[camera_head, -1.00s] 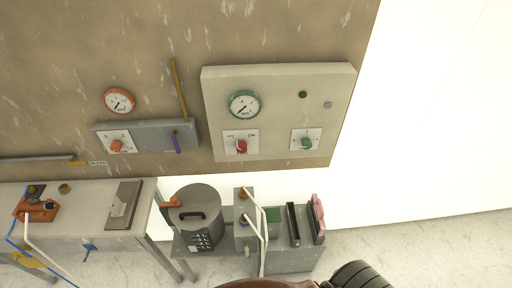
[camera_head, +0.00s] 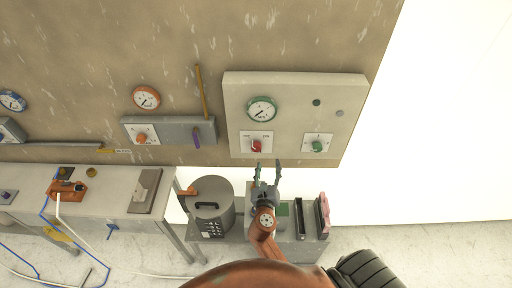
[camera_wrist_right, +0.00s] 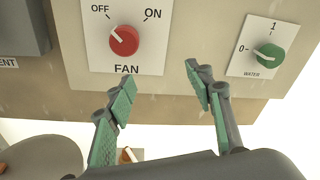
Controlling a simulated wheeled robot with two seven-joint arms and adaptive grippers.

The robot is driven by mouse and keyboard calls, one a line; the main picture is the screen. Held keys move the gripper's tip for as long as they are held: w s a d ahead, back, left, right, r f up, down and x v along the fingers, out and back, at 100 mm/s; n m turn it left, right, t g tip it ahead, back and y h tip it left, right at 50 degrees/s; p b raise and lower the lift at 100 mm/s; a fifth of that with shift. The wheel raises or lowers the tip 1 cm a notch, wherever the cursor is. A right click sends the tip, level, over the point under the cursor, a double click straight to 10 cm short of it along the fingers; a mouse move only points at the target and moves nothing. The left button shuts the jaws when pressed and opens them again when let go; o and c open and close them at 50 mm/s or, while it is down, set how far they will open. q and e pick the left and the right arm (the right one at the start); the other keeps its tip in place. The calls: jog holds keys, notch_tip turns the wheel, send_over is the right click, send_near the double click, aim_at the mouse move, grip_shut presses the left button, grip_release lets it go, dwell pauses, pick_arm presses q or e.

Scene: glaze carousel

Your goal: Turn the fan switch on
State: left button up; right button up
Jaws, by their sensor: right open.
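The fan switch is a red knob (camera_wrist_right: 124,40) on a white plate marked OFF at left, ON at right and FAN below. Its white pointer aims up and left, toward OFF. In the head view the red knob (camera_head: 256,146) sits low on the pale wall panel (camera_head: 300,98). My right gripper (camera_head: 267,166) is open and empty just below the knob in the head view. In the right wrist view its green-padded fingers (camera_wrist_right: 160,76) are spread below and right of the knob, apart from it. My left gripper is not in view.
A green WATER knob (camera_wrist_right: 269,55) is right of the fan switch. A green-rimmed gauge (camera_head: 262,109) is above it. An orange knob (camera_head: 141,138) and purple lever (camera_head: 196,138) are on a grey box to the left. A grey lidded pot (camera_head: 211,203) stands below.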

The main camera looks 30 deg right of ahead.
aim_at(256, 149)
jog(key=w+a+r+n+t, duration=0.2)
jog(key=w+a+n, duration=0.1)
jog(key=a+n, duration=0.15)
jog(key=shift+n+y, duration=0.3)
jog(key=shift+n, duration=0.35)
jog(key=x, duration=0.8)
jog(key=shift+d+p, duration=0.2)
jog(key=shift+p, duration=0.15)
jog(key=shift+c, duration=0.7)
jog(key=c, duration=1)
